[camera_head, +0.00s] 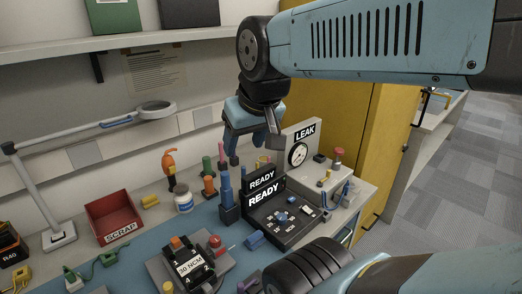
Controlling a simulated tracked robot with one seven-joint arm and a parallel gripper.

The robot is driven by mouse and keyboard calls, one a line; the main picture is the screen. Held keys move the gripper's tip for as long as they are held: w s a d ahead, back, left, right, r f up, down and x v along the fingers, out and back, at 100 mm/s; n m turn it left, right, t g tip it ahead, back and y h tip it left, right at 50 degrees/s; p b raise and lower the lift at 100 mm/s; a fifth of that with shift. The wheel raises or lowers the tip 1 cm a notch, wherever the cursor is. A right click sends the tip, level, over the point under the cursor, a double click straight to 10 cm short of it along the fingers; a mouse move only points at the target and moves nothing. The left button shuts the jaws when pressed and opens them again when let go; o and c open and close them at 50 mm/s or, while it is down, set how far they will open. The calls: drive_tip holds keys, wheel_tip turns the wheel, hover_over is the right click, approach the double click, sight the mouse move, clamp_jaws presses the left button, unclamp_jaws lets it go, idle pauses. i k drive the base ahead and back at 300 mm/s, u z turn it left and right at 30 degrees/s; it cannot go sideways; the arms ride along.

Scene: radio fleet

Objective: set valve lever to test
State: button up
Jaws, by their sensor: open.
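My gripper (252,158) hangs fingers down, open and empty, above the bench, left of the LEAK panel in the picture. It hides part of what stands behind it.
A black console (285,217) with READY signs stands in front of the tester. Tall blue cylinders (227,195), a white jar (183,198), a red SCRAP bin (114,218) and a 30 NCM device (190,268) crowd the bench. A yellow cabinet (375,120) stands behind. My own arm covers the top right.

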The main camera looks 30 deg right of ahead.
sight(320, 184)
drive_tip(key=z, duration=0.1)
drive_tip(key=k, duration=0.5)
drive_tip(key=z, duration=0.7)
drive_tip(key=i, duration=0.45)
drive_tip(key=u, duration=0.05)
